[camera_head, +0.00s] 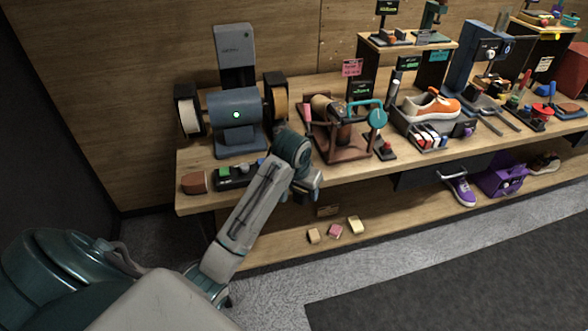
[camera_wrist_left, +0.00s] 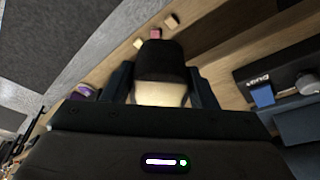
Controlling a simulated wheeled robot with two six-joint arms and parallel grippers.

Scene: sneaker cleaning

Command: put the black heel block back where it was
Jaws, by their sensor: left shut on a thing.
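The black heel block (camera_wrist_left: 162,62) is between the fingers of my left gripper (camera_wrist_left: 161,84) in the left wrist view. Its upper part is black and the part nearest the gripper is cream. My left gripper is shut on it. In the head view my left gripper (camera_head: 308,190) is at the front edge of the wooden bench (camera_head: 189,206), above the lower shelf. There the held block is hidden behind my wrist. My right gripper is not in view.
A brown block (camera_head: 194,183) sits at the bench's left end beside a dark switch box (camera_head: 238,177). A grinder (camera_head: 238,118) stands behind. Tan (camera_head: 314,236), pink (camera_head: 336,231) and cream (camera_head: 355,225) blocks lie on the lower shelf (camera_head: 285,245). A brown stand (camera_head: 340,140) is to the right.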

